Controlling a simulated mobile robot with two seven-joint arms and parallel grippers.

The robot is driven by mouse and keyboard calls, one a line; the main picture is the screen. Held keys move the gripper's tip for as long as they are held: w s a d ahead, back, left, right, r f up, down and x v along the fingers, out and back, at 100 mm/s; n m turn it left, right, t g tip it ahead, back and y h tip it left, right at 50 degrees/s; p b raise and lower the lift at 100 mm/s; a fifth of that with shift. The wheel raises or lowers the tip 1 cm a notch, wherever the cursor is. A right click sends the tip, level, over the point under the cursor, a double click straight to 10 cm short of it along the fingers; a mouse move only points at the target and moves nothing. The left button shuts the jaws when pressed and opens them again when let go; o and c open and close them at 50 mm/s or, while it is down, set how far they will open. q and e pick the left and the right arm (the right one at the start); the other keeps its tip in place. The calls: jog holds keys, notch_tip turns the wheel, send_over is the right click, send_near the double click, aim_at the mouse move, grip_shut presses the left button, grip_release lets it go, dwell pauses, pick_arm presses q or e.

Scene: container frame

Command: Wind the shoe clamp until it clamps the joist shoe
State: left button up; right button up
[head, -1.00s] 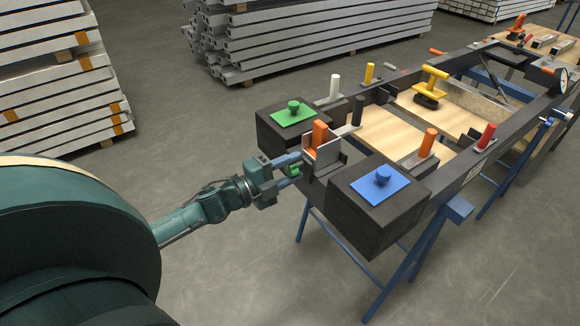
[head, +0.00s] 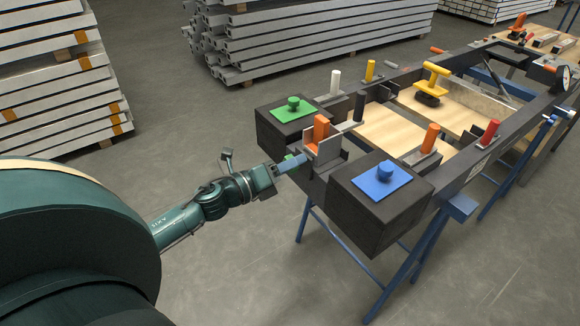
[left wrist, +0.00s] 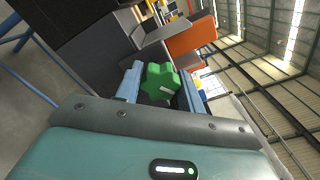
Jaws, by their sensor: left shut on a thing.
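The shoe clamp's green star knob (left wrist: 160,83) sits between the two blue fingers of my left gripper (left wrist: 162,97) in the left wrist view. The gripper is shut on the knob. A grey bracket (head: 327,147), which looks like the joist shoe, stands just above and right of the fingers, with an orange block (head: 321,128) at it. I cannot tell whether the clamp touches the shoe. My right gripper is not in view.
A dark block with a green plate (head: 283,111) stands behind the fingers, and one with a blue plate (head: 367,184) stands to their right. The frame rests on blue trestles (head: 403,270).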

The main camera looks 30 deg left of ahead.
pick_arm(q)
jog(key=shift+m, duration=0.7)
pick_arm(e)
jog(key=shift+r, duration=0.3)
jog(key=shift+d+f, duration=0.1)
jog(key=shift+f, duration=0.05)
pick_arm(q)
jog(key=o, duration=1)
jog(key=shift+c, duration=0.2)
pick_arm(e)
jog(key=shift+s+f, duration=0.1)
pick_arm(q)
jog(key=b+v, duration=0.1)
jog(key=v, duration=1.2)
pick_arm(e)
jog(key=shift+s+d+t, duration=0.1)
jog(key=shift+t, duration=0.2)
